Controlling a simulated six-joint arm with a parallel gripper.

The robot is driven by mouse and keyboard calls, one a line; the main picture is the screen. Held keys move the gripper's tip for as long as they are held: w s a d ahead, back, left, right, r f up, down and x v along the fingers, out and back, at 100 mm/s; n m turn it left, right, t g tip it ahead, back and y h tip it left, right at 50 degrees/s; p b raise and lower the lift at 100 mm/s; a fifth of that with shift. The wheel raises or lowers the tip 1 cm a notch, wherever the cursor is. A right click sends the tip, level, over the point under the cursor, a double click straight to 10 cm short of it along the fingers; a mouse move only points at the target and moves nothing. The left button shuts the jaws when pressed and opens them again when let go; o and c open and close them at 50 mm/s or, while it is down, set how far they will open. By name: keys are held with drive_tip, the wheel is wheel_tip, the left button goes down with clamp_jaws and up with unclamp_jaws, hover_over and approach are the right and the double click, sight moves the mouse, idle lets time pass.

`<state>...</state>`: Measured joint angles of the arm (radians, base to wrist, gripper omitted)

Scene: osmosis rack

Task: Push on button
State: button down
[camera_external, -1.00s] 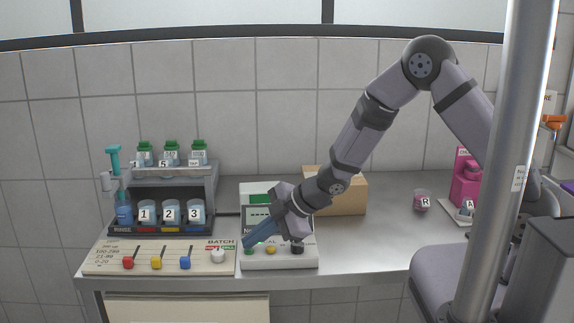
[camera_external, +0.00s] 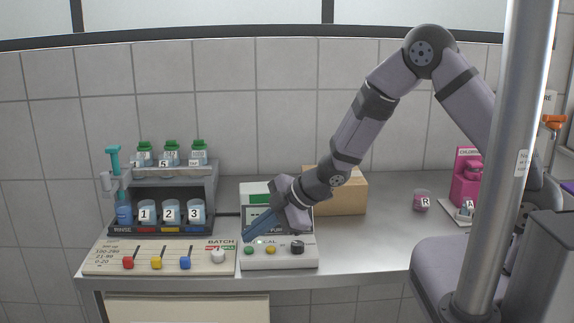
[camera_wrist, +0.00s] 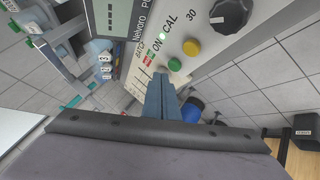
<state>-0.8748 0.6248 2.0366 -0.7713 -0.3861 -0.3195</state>
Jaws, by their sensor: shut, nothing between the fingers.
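A white instrument box (camera_external: 310,264) with a small display sits at the bench front. On its sloped panel are a green button (camera_external: 249,251) labelled ON, a yellow button (camera_external: 270,250) labelled CAL, and a black knob (camera_external: 297,247). The green button (camera_wrist: 174,64), yellow button (camera_wrist: 191,47) and black knob (camera_wrist: 230,14) also show in the wrist view. My gripper (camera_external: 246,236) has blue fingers, shut and empty, tips just above the green button and apart from it. The fingers also show in the wrist view (camera_wrist: 160,82). My gripper hides part of the display.
A batch panel (camera_external: 110,264) with coloured knobs lies left of the box. Behind it stands a rack (camera_external: 213,186) with numbered jars and green-capped bottles. A cardboard box (camera_external: 350,196) stands behind my wrist. The bench right of the instrument is clear up to a pink jar (camera_external: 422,200).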

wheel_tip(320, 180, up, 6)
drive_tip(key=p, duration=0.5)
drive_tip(key=shift+f, duration=0.15)
drive_tip(key=w+d+r+m+t+h, duration=0.1)
drive_tip(key=w+d+m+h, duration=0.3)
drive_tip(key=d, duration=0.9)
drive_tip(key=w+d+r+m+t+h, duration=0.2)
drive_tip(key=w+d+m, duration=0.4)
drive_tip(key=d, duration=0.6)
drive_tip(key=s+d+m+g+h, duration=0.25)
drive_tip(key=d+m, duration=0.25)
drive_tip(key=d, duration=0.6)
drive_tip(key=s+d+m+g, duration=0.1)
drive_tip(key=s+d+m, duration=0.3)
drive_tip(key=s, duration=0.3)
drive_tip(key=s+d+r+m+g, duration=0.1)
drive_tip(key=s+d+m, duration=0.3)
drive_tip(key=s, duration=0.4)
drive_tip(key=shift+d+r+g, duration=0.25)
drive_tip(key=shift+d+g, duration=0.4)
drive_tip(key=shift+d, duration=0.2)
